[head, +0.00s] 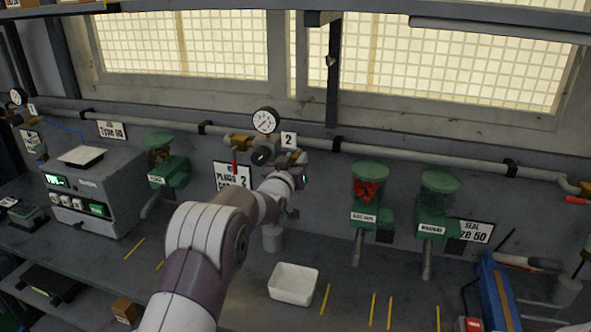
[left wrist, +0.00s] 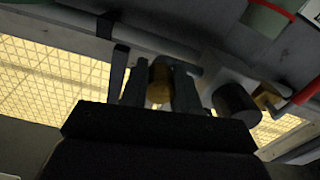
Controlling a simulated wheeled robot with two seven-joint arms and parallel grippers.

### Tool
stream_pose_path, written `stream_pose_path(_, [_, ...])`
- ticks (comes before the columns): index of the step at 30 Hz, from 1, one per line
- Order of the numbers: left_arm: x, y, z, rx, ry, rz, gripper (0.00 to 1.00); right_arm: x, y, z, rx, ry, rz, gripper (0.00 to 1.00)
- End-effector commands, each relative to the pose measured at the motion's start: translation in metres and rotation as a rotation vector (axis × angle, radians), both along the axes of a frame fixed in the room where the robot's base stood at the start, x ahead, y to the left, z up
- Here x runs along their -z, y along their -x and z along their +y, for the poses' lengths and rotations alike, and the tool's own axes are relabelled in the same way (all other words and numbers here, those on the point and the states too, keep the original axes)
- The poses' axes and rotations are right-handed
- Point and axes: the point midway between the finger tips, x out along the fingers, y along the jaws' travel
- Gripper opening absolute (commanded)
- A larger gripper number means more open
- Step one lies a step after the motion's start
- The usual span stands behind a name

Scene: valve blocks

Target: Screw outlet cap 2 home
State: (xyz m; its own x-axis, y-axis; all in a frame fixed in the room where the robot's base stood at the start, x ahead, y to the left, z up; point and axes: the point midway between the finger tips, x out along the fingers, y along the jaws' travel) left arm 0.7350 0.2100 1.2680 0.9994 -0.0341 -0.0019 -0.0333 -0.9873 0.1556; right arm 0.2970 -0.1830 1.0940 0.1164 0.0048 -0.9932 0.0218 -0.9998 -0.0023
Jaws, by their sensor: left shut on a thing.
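Valve block 2 (head: 283,157) is on the wall pipe under a round gauge (head: 265,121), beside a sign reading 2 (head: 289,139). My left gripper is at the right end of this block, its fingers mostly hidden behind my arm in the head view. In the left wrist view, my left gripper (left wrist: 159,72) is shut on a brass-coloured cap (left wrist: 159,90) between its two dark fingers. Whether the cap sits fully against the outlet is hidden. A dark round cylinder (left wrist: 237,102) on the block is just right of the fingers. My right gripper is out of view.
A white tray (head: 292,284) lies on the bench. Green-lidded dispensers (head: 369,172) hang on the wall to the right, one holding red pieces. A grey tester box (head: 92,190) stands at left. A red handle (left wrist: 307,91) is near the block in the wrist view.

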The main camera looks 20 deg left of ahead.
Motion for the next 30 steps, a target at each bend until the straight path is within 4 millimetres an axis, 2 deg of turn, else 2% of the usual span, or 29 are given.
stream_pose_path(1, [0.008,0.000,0.000,-0.001,-0.037,-0.005,0.00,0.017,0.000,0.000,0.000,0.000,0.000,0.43])
stream_pose_path(12, [0.007,0.000,0.000,-0.001,-0.389,-0.017,0.00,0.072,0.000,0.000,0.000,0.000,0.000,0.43])
stream_pose_path(21, [0.006,0.000,0.000,0.000,-0.674,-0.026,0.00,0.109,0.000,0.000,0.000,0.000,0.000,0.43])
stream_pose_path(30, [0.005,0.000,0.001,0.001,-0.959,-0.034,0.00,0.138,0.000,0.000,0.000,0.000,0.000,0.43])
